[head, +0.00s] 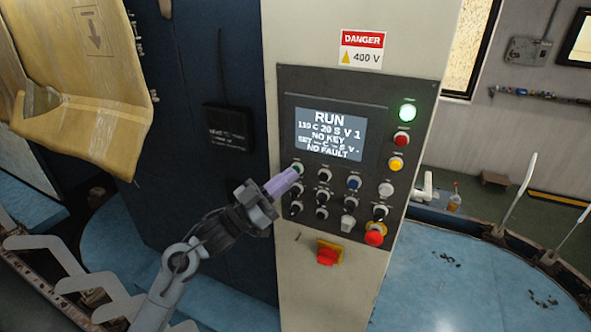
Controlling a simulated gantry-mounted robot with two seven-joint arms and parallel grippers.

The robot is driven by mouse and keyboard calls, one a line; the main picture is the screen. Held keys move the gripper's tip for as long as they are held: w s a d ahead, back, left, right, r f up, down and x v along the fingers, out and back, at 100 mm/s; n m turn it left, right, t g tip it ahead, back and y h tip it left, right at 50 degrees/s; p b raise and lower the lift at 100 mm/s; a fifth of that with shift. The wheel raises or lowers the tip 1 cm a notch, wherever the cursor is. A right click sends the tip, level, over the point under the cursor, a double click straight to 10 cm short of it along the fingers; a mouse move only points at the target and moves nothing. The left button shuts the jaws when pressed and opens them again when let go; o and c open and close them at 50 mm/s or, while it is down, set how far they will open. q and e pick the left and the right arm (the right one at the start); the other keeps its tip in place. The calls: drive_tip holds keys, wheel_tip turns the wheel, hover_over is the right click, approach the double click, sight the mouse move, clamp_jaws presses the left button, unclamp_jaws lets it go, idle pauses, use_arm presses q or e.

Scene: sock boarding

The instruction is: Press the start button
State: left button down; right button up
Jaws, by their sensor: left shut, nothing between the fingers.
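The control panel (336,101) is on a pale cabinet. Its green button (297,167), which looks like the start button, is at the left end of the top row below the display. My left gripper (290,176) is shut and empty. Its purple fingertips are at the green button's lower edge and partly cover it; I cannot tell whether they touch. The display (330,133) reads "RUN", "110 C 20 S V 1", "NO KEY" and "NO FAULT". A green lamp (408,112) is lit at the panel's upper right. My right gripper is not in view.
Several other knobs and buttons surround the fingertips. A red emergency button (374,234) is at the panel's lower right, and a red switch (328,254) is below the panel. Brown wrapping (85,90) hangs at the upper left. A blue round table (450,285) is at right.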

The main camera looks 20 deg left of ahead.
use_arm(q)
drive_tip(key=shift+s, duration=0.5)
drive_tip(key=s, duration=0.1)
drive_tip(key=s+p, duration=0.1)
drive_tip(key=s, duration=0.3)
drive_tip(key=shift+a+p, duration=0.25)
drive_tip(key=shift+p, duration=0.05)
idle(0.7)
